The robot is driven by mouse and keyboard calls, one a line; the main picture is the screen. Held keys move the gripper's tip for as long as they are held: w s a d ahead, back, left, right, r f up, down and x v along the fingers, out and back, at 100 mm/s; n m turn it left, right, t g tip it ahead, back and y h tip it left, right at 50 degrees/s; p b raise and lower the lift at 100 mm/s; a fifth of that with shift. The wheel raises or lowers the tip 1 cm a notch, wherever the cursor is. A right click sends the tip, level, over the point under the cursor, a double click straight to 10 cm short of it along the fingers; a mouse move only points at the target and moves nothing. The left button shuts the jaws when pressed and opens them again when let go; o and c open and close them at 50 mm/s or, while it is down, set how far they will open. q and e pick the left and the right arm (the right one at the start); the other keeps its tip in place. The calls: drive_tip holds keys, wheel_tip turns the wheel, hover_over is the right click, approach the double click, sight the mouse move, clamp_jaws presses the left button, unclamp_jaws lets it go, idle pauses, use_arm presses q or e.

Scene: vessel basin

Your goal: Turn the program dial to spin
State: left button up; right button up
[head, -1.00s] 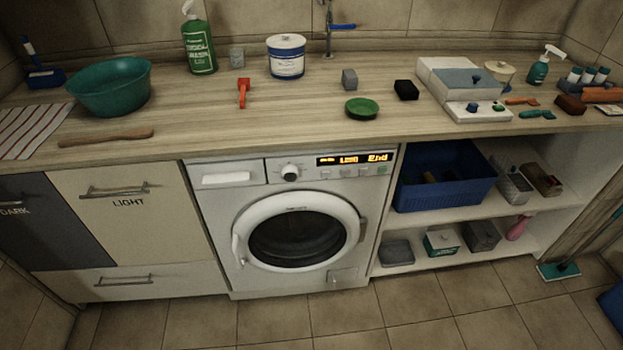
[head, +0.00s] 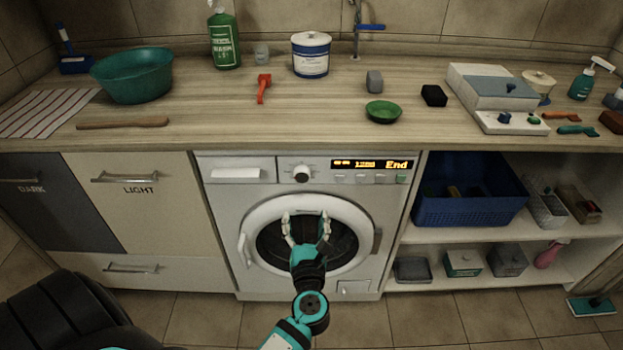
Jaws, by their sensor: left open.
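The program dial (head: 301,173) is a round knob on the washing machine's (head: 225,215) front panel, between the detergent drawer (head: 236,173) and the lit display (head: 371,164). The display shows orange text ending in "End". My left gripper (head: 305,219) is open and empty, fingers pointing up. In the picture it is in front of the round door (head: 268,213), a little below the dial and apart from it. It hides part of the door glass. The door looks closed. My right gripper is not in view.
The wooden countertop (head: 210,125) overhangs the machine and holds a green basin (head: 133,78), a red tool (head: 263,88) and a green dish (head: 383,111). Cabinets with handles stand to the left. Open shelves with a blue basket (head: 470,208) are to the right.

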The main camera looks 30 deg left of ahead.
sight(302, 178)
use_arm(q)
drive_tip(key=p+x, duration=0.1)
drive_tip(key=x, duration=1.2)
drive_tip(key=shift+w, duration=0.25)
drive_tip(key=shift+w+a, duration=0.35)
drive_tip(key=shift+w, duration=0.1)
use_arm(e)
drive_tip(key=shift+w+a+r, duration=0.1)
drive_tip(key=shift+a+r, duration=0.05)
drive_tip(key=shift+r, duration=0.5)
use_arm(q)
drive_tip(key=c, duration=1.2)
drive_tip(key=shift+m, duration=0.3)
